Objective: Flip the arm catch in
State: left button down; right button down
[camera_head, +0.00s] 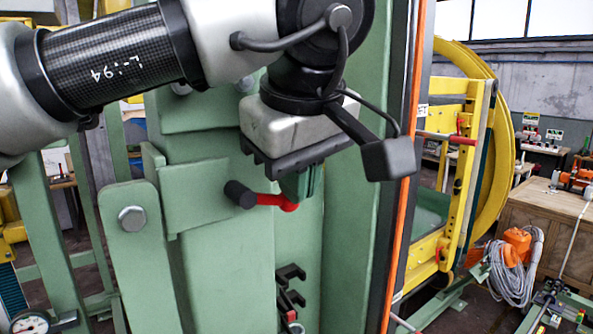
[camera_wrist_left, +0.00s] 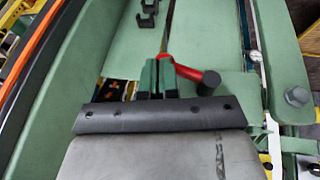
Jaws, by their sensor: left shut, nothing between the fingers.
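The arm catch (camera_head: 270,200) is a short red lever with a black cylindrical knob (camera_head: 240,194) on its left end, on the green machine frame. In the left wrist view the red lever (camera_wrist_left: 187,73) bends around the far side of the fingertips, with its black knob (camera_wrist_left: 209,82) to the right. My left gripper (camera_head: 303,187) has its green fingers shut together, with nothing between them. It is right beside the red lever's bent end; I cannot tell whether they touch. The fingers also show in the left wrist view (camera_wrist_left: 157,75). My right gripper is in neither view.
Black clips (camera_head: 290,272) sit on the green frame (camera_head: 215,280) below the lever. A bolted green plate (camera_head: 133,220) stands at left. An orange-edged upright (camera_head: 405,225) stands close on the right, with a yellow wheel frame (camera_head: 480,150) beyond.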

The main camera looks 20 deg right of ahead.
aim_at(294, 207)
pick_arm(q)
jog(key=shift+x, duration=1.05)
jog(key=shift+w+f, duration=0.25)
jog(key=shift+f, duration=0.35)
jog(key=y, duration=0.1)
jog(key=f+g+y, duration=0.1)
jog(key=y, duration=0.1)
jog(key=shift+s+a+f+m+y, duration=0.2)
jog(key=shift+a+m+y, duration=0.1)
jog(key=shift+y, duration=0.1)
jog(key=shift+s+a+f+m+g+y, duration=0.15)
jog(key=shift+a+f+g+y, duration=0.2)
jog(key=shift+y, duration=0.4)
jog(key=shift+s+a+f+m+g+y, duration=0.15)
jog(key=shift+a+f+g+y, duration=0.15)
jog(key=shift+y, duration=0.45)
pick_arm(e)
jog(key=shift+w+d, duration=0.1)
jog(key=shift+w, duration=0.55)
